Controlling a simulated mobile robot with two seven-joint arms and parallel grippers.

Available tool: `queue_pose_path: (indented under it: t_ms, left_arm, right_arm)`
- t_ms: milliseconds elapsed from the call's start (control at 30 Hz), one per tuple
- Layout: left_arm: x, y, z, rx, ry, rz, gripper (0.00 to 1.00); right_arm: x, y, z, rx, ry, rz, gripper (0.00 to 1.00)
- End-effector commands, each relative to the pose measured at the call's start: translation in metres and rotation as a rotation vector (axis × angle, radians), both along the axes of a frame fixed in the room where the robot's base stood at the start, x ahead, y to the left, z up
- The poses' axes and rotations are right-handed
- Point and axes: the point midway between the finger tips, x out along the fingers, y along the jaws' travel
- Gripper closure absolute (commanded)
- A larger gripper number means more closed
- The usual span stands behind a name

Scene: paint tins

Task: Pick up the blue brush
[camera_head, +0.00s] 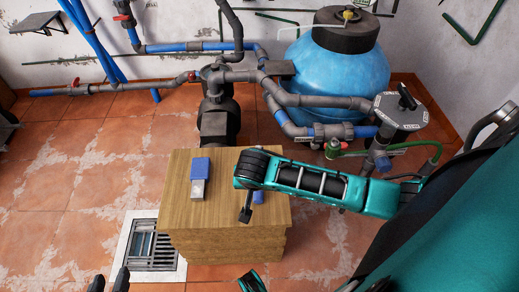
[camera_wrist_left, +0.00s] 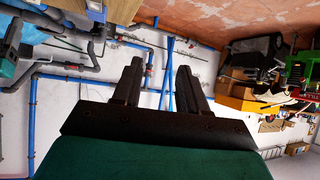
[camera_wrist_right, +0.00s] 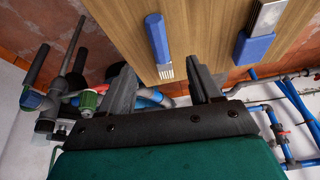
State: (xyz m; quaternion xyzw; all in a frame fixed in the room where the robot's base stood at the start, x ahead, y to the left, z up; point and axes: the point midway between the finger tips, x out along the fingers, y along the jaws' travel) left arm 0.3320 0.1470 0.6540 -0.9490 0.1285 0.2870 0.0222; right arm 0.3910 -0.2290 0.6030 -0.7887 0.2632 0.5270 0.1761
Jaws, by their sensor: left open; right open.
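A blue brush (camera_wrist_right: 158,40) with short pale bristles lies on the wooden block (camera_head: 180,215). In the head view only a bit of its blue handle (camera_head: 258,198) shows beside my right gripper. A second, wider blue item with a grey-white end (camera_wrist_right: 255,42) lies on the same top; it also shows in the head view (camera_head: 200,168). My right gripper (camera_head: 246,207) is over the block near the brush, open and empty; in the right wrist view its fingers (camera_wrist_right: 160,68) are apart, with the bristles appearing between them. My left gripper (camera_head: 109,281) is open and empty at the lower left.
A floor drain (camera_head: 152,252) lies left of the block. A pump (camera_head: 217,120) with grey and blue pipes stands behind it, and a blue tank (camera_head: 335,70) stands at the back right. The tiled floor (camera_head: 80,200) at the left is clear.

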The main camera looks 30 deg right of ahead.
Motion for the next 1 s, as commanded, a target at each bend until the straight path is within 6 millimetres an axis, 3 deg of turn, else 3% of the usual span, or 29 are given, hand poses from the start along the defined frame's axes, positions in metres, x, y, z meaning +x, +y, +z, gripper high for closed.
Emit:
queue_pose_path:
  t_ms: [300, 533, 767, 1000]
  left_arm:
    - [0.001, 0.002, -0.029, 0.005, -0.002, -0.002, 0.57]
    - [-0.001, 0.003, -0.038, 0.008, 0.002, -0.002, 0.57]
    - [-0.003, 0.000, -0.059, 0.005, 0.023, -0.007, 0.57]
    - [0.001, -0.007, -0.050, -0.017, 0.015, -0.007, 0.57]
  right_arm:
    - [0.018, -0.015, -0.055, -0.002, 0.002, -0.003, 0.37]
    - [0.024, -0.020, -0.069, -0.001, 0.000, -0.003, 0.37]
    - [0.038, -0.035, -0.099, -0.003, 0.001, -0.002, 0.37]
    - [0.042, -0.038, -0.109, 0.000, 0.000, -0.001, 0.37]
